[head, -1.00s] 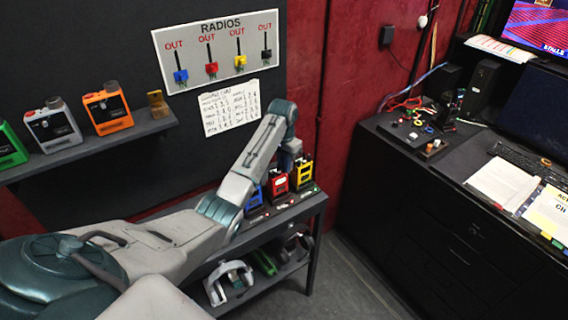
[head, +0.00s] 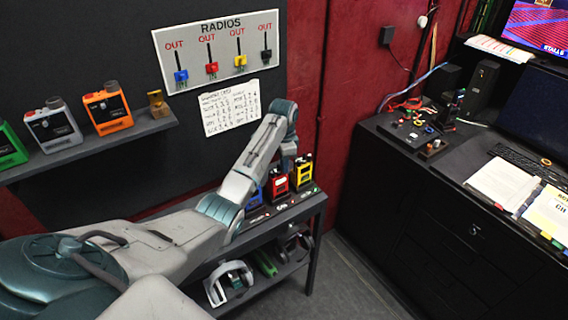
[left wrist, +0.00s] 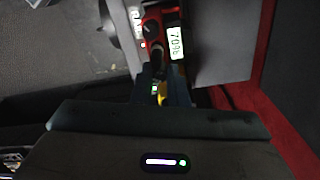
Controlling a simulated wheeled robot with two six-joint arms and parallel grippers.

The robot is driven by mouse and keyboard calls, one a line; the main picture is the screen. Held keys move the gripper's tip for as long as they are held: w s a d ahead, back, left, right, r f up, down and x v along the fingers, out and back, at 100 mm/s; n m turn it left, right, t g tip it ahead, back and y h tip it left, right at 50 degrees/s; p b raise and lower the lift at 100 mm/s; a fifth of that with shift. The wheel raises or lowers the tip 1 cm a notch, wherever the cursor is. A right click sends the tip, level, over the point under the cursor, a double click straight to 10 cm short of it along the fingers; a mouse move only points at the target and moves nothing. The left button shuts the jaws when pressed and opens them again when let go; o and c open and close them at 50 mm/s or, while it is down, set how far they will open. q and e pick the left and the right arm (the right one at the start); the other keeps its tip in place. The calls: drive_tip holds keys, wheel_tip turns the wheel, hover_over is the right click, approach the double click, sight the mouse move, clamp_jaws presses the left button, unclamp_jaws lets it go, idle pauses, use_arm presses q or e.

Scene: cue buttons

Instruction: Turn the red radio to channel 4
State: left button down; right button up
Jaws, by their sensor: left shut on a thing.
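The red radio (head: 279,187) stands on the small dark shelf unit (head: 310,208), between a blue radio (head: 254,198) and a yellow radio (head: 304,172). My left gripper (head: 284,167) reaches down over the red radio's top. In the left wrist view the red radio (left wrist: 166,18) shows a lit display (left wrist: 175,42) with sideways digits, hard to read, and a dark knob (left wrist: 150,28). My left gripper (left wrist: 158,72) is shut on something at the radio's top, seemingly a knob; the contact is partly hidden. My right gripper is not in view.
A wall board (head: 219,50) labelled RADIOS holds several coloured tags. A white handwritten list (head: 230,107) hangs below it. An upper shelf (head: 95,145) bears orange, grey and green devices. Headsets lie on the lower shelf. A black desk (head: 440,180) stands to the right.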

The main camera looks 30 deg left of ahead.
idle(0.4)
use_arm(q)
drive_tip(key=c, duration=1.4)
unclamp_jaws()
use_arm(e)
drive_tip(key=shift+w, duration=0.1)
use_arm(q)
drive_tip(key=shift+w, duration=0.1)
